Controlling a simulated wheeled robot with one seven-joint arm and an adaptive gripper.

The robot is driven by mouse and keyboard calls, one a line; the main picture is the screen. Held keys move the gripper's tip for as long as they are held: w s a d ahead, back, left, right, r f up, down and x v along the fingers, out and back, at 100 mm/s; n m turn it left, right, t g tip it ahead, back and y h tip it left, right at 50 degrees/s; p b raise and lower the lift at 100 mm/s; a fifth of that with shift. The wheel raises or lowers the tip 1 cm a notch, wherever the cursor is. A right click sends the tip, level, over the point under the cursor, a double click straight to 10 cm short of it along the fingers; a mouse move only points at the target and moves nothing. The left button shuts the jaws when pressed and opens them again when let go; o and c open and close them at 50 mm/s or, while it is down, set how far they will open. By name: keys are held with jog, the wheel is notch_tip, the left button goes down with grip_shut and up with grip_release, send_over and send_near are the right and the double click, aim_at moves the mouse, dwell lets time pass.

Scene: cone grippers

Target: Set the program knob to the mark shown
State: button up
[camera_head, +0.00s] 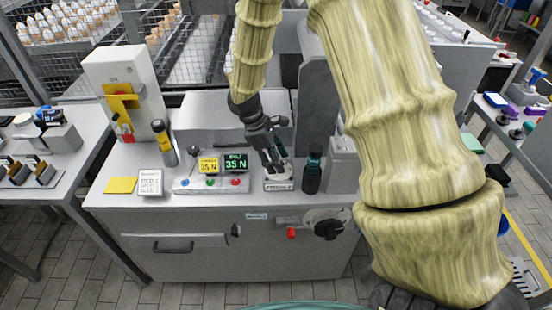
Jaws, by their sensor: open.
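My gripper (274,163) points down over a small white unit (278,185) on the grey bench top. Its open fingers are around or just above the top of this unit. A knob there is mostly hidden by the fingers, so I cannot tell its setting or whether I touch it. The label on the unit's front is too small to read surely. A white card (150,183) with dark printed lines stands at the left; its text is not clear. A yellow display (208,166) and a green-lit display (235,163) both appear to read 35 N.
A white panel (210,185) with coloured buttons is left of the unit. A dark bottle (312,172) stands close on its right. A yellow-black cylinder (165,143) and a yellow note (121,185) are left. A black rotary handle (326,223) is on the bench front.

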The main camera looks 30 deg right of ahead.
jog(key=c, duration=1)
jog(key=shift+r+m+p, duration=0.15)
jog(key=shift+m+p, duration=0.15)
jog(key=shift+p, duration=0.05)
jog(key=m+g+p, duration=0.1)
jog(key=m+p, duration=0.1)
jog(key=shift+w+d+m+y, duration=0.1)
jog(key=shift+m+y, duration=0.2)
jog(key=shift+y, duration=0.1)
jog(key=m+y+p, duration=0.1)
jog(key=m, duration=0.1)
jog(key=m+y+p, duration=0.1)
jog(key=m+p, duration=0.1)
jog(key=m, duration=0.1)
jog(key=shift+w+d, duration=0.15)
jog(key=shift+d, duration=0.05)
jog(key=shift+m, duration=0.4)
